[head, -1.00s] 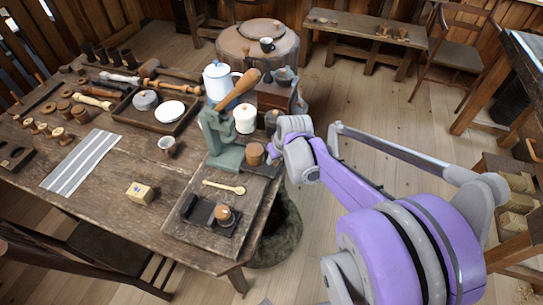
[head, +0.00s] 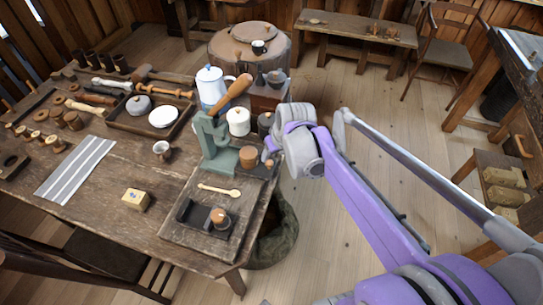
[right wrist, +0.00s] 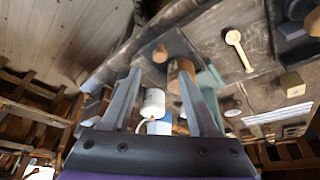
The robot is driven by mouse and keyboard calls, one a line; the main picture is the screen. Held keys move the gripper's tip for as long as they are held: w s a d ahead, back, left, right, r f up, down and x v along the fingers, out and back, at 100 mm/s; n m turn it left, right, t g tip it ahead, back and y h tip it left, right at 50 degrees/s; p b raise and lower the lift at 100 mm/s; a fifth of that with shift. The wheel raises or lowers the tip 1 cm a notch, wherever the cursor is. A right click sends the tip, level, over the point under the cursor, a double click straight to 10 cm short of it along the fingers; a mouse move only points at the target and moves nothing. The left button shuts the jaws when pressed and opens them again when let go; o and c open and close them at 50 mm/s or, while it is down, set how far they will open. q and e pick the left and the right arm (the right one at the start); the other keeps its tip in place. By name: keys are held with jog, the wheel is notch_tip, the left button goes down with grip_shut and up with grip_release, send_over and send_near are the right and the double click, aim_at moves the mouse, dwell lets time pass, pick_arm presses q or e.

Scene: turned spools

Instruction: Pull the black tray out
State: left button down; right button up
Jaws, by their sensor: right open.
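The small black tray (head: 190,217) lies on a wooden board at the near right corner of the table. A turned wooden piece with a pale top (head: 220,217) stands in its right part. My right gripper (head: 270,150) is up and to the right of the tray, beside the green press, apart from the tray. In the right wrist view my right gripper (right wrist: 161,75) is open, with nothing clearly held between its fingers. A dark shape at that view's upper right edge looks like part of the tray. My left gripper is not in view.
A dark sack (head: 277,235) stands on the floor beside the table.

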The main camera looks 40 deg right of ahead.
jog(key=shift+v, duration=1.65)
jog(key=s+a+f+n+p, duration=0.1)
jog(key=s+a+p, duration=0.1)
jog(key=a, duration=0.8)
jog(key=s+a+f+n+t+y+p, duration=0.1)
jog(key=s+a, duration=0.4)
jog(key=a, duration=0.5)
jog(key=shift+a+f+n+p, duration=0.2)
jog(key=shift+f+n+p, duration=0.25)
jog(key=shift+n, duration=0.35)
